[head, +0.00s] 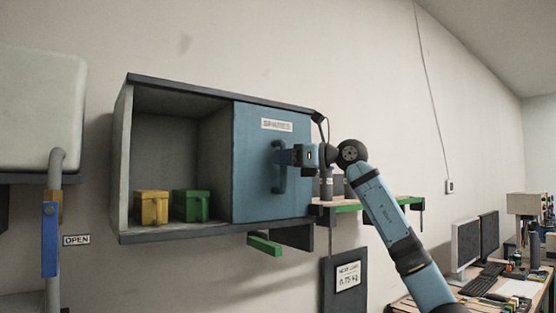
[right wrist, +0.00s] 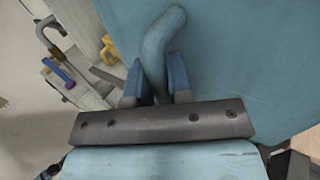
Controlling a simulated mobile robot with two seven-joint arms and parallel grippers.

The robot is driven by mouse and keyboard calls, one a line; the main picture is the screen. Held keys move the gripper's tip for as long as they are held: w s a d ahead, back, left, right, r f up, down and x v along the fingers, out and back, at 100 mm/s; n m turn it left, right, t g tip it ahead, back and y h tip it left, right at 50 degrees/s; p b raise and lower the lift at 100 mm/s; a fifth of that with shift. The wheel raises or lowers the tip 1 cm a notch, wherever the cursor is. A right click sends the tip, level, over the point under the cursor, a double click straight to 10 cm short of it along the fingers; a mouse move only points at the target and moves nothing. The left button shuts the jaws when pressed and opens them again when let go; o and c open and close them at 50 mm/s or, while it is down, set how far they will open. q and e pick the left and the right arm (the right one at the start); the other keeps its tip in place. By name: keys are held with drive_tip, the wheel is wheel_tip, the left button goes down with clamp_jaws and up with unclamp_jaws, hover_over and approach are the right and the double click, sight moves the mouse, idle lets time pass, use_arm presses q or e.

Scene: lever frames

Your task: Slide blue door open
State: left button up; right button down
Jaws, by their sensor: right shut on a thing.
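The blue door (head: 257,185) covers the right half of a grey wall cabinet (head: 180,238); the left half stands open. The door has a blue handle (head: 278,168) and a white label. My right gripper (head: 284,157) is at the handle, and in the right wrist view its two blue fingers (right wrist: 158,82) are shut on the handle (right wrist: 160,40), one on each side. The door's surface (right wrist: 240,60) fills much of that view. My left gripper is not in view.
A yellow box (head: 151,208) and a green box (head: 191,206) stand inside the open left half. A shelf (head: 400,201) is right of the cabinet. A pipe with a blue lever (head: 49,240) is at the left. A desk with monitors (head: 466,244) is at the lower right.

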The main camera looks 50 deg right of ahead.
drive_tip(key=c, duration=1.1)
unclamp_jaws()
drive_tip(key=b+v, duration=0.6)
drive_tip(key=v, duration=0.7)
drive_tip(key=shift+s+d, duration=0.1)
drive_tip(key=shift+s, duration=0.3)
